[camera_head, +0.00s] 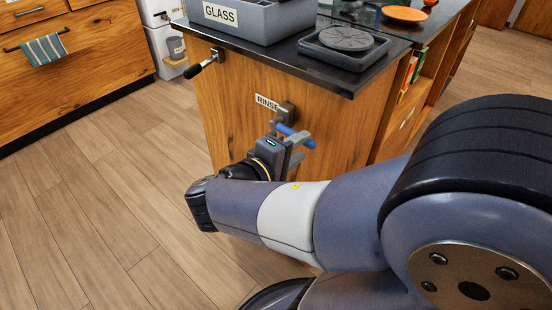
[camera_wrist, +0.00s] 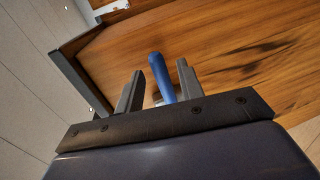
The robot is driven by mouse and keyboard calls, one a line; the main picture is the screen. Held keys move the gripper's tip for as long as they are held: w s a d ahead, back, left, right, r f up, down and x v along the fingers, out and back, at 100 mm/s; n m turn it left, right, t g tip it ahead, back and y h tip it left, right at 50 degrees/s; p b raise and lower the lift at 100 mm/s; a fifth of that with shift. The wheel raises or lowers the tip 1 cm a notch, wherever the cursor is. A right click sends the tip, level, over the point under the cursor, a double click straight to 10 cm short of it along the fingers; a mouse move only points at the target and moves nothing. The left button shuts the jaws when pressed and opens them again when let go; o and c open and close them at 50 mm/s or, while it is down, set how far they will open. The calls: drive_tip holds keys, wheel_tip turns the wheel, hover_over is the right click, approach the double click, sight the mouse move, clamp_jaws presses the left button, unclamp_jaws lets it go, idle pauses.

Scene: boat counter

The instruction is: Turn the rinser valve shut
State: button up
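The rinser valve has a blue lever handle (camera_head: 296,136) on a grey mount (camera_head: 287,110) on the wooden counter side, beside a label (camera_head: 267,103) that reads "RINSE", partly hidden. In the wrist view the blue handle (camera_wrist: 161,78) stands between the two fingers of my gripper (camera_wrist: 160,88). My gripper (camera_head: 291,145) is at the handle in the head view too. The fingers are apart, with a gap visible on each side of the handle. The lower part of the handle and the valve body are hidden in the wrist view.
On the black counter top stand a grey box (camera_head: 262,22) labelled "GLASS" and a round rinser plate in a square tray (camera_head: 322,57). A black-handled lever (camera_head: 205,64) sticks out at the counter's left corner. Open wooden floor (camera_head: 95,200) lies to the left.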

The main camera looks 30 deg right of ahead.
sight(306, 143)
drive_tip(key=p+v, duration=0.1)
drive_tip(key=v, duration=0.6)
drive_tip(key=shift+d+f, duration=0.1)
drive_tip(key=shift+d, duration=0.05)
idle(0.6)
drive_tip(key=shift+b+x, duration=1)
drive_tip(key=shift+x, duration=4.25)
drive_tip(key=shift+a, duration=0.2)
